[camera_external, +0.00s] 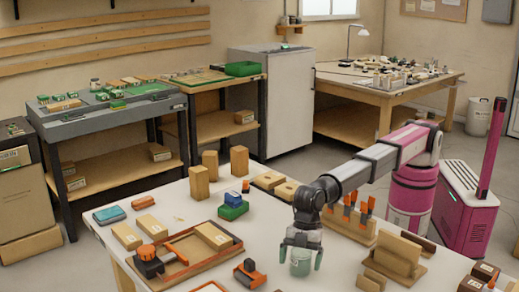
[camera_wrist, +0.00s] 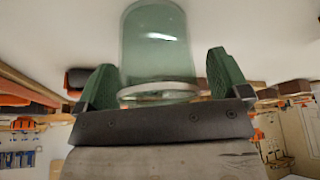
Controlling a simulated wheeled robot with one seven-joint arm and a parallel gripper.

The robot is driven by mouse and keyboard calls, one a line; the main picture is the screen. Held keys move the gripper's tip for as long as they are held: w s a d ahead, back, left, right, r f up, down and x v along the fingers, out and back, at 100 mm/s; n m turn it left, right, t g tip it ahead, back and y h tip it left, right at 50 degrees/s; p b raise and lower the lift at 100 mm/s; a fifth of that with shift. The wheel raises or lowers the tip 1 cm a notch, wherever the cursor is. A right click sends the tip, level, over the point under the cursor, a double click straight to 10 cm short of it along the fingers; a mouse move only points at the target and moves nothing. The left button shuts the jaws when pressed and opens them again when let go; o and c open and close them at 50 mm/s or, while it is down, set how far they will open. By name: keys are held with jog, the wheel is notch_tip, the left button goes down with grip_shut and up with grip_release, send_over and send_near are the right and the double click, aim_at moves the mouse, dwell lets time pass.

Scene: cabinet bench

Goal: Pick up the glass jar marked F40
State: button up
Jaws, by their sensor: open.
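A greenish clear glass jar (camera_external: 301,263) stands upright on the white table near its front edge. A pale patch shows on it, but I cannot read a marking. My gripper (camera_external: 301,256) is right above and around the jar, pointing down, with one green finger on each side. In the wrist view the jar (camera_wrist: 155,45) lies between the two open green fingers of my gripper (camera_wrist: 163,82), with gaps showing on both sides near its rim. I see no grip on it.
A wooden tray (camera_external: 168,279) and a small orange and black tool (camera_external: 250,274) lie left of the jar. A wooden holder with orange-handled tools (camera_external: 349,222) is behind it. Upright wooden pieces (camera_external: 397,254) stand close on the right. Wooden blocks (camera_external: 199,182) stand farther back.

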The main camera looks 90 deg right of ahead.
jog(key=c, duration=1)
jog(key=shift+c, duration=0.2)
